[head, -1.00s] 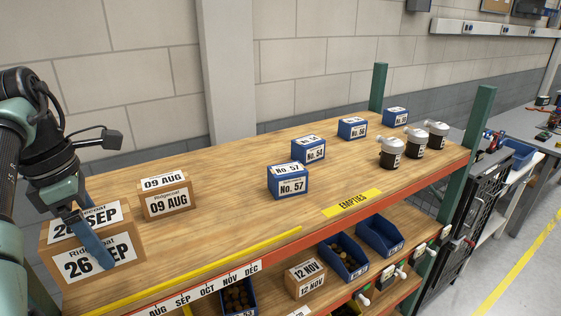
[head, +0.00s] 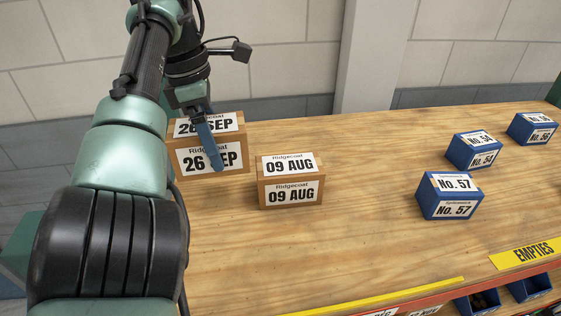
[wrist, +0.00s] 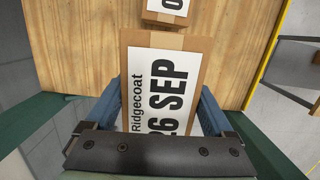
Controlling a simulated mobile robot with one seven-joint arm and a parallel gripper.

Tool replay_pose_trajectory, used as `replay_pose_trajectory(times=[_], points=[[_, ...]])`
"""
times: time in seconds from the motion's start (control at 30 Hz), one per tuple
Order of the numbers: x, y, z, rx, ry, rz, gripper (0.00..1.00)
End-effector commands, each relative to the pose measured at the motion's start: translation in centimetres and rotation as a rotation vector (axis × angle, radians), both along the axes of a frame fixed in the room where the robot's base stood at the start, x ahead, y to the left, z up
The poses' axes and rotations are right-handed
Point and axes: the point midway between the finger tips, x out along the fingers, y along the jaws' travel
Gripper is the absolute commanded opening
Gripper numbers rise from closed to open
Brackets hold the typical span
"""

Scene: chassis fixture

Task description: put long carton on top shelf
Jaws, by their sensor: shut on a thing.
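The long brown carton (head: 207,157) labelled "Ridgecoat 26 SEP" is at the left end of the wooden top shelf (head: 340,225), towards the back. My gripper (head: 208,142) reaches down from above and is shut on it, one blue finger across its front label. In the wrist view the carton (wrist: 165,85) sits between both fingers, its label facing the camera. I cannot tell whether its underside touches the shelf.
A smaller "09 AUG" carton (head: 290,180) stands just right of the held carton. Several blue boxes, such as No. 57 (head: 449,195), stand further right. A yellow strip (head: 400,296) runs near the front edge. The shelf between is clear.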

Motion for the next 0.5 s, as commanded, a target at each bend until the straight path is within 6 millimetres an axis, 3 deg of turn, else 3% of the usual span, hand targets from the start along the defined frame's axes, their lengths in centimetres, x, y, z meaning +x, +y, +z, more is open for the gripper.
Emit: replay_pose_trajectory(times=[0.07, 0.5], points=[[0.0, 0.0, -0.2, 0.000, -0.002, 0.000, 0.00], [0.0, 0.0, -6.1, 0.000, -0.001, 0.000, 0.00]])
